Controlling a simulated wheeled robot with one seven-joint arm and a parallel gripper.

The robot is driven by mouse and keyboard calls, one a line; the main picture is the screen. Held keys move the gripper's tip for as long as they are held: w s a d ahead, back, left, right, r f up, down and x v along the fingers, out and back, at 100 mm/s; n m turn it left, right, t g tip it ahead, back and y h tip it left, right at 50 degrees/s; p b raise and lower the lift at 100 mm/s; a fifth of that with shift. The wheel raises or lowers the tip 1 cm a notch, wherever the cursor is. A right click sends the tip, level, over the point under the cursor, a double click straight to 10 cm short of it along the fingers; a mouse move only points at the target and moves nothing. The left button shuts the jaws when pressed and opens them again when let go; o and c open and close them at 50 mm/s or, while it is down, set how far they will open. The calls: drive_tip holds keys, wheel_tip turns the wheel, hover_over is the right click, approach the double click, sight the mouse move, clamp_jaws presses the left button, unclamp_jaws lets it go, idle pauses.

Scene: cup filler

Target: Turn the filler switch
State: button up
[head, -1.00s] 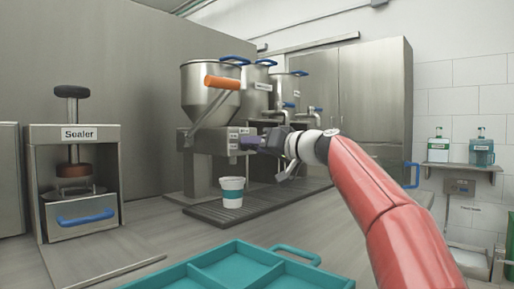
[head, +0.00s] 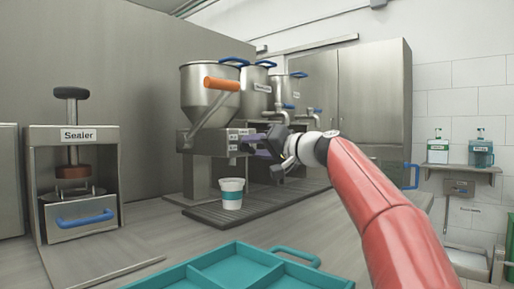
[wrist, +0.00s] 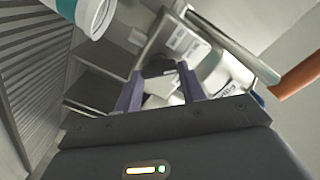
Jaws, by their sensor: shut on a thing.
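The filler (head: 210,142) is a steel machine with a hopper and labels on its front box. My gripper (head: 248,145) is at the right part of that box, with its purple fingers pointing at it. In the wrist view the fingers (wrist: 160,80) stand apart on either side of a dark knob (wrist: 157,69), which looks like the filler switch. The gripper is shut on it. In the head view the switch is hidden by the gripper, and its exact angle cannot be told.
A white cup with a teal band (head: 231,193) stands on the dark grate (head: 205,214) below the filler. An orange-handled lever (head: 221,84) sticks out above. A teal tray (head: 235,270) lies in front; a sealer (head: 75,170) stands at left.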

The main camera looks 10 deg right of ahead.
drive_tip(key=o, duration=1)
drive_tip(key=b+v, duration=0.2)
drive_tip(key=v, duration=0.5)
drive_tip(key=shift+s+d+b, duration=0.25)
drive_tip(key=shift+s+b, duration=0.05)
drive_tip(key=shift+s+d, duration=0.1)
